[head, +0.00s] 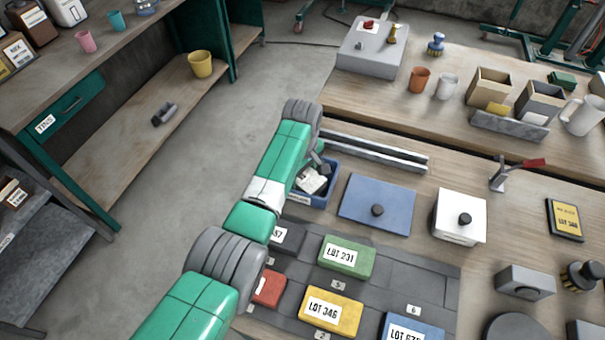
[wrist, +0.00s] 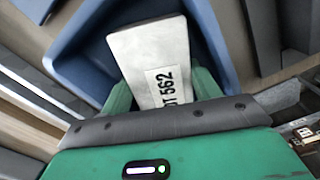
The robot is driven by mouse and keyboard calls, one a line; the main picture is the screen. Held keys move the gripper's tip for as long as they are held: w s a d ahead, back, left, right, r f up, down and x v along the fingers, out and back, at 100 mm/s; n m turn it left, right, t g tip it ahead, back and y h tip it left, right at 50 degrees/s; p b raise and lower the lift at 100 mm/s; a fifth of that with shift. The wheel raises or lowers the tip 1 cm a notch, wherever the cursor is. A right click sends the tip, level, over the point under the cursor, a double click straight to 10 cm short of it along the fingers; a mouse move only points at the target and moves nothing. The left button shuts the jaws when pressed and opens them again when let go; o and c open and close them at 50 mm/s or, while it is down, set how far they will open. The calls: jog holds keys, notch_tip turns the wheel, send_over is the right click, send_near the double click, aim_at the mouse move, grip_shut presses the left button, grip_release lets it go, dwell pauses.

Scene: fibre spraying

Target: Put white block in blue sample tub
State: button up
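The white block (head: 313,181), labelled LOT 562, is at the blue sample tub (head: 331,185) in the head view. In the wrist view the white block (wrist: 152,52) lies between the two green fingers of my gripper (wrist: 163,92). The fingers are close against its sides, and the gripper looks shut on it. The blue walls of the tub (wrist: 82,48) surround the block's far end, so it is over or inside the tub's opening. Whether it touches the tub floor is hidden. My arm covers the tub's left side in the head view.
A blue lid-like panel with a black knob (head: 378,198) lies right of the tub, and a white box (head: 459,217) stands beyond it. Green (head: 346,257), yellow (head: 331,311) and red (head: 269,289) blocks sit on a dark mat in front. Grey rails (head: 375,152) lie behind the tub.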

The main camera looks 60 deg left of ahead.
aim_at(303, 175)
jog(key=shift+o, duration=0.8)
jog(key=shift+r, duration=0.15)
notch_tip(303, 175, up, 12)
jog(key=p, duration=0.3)
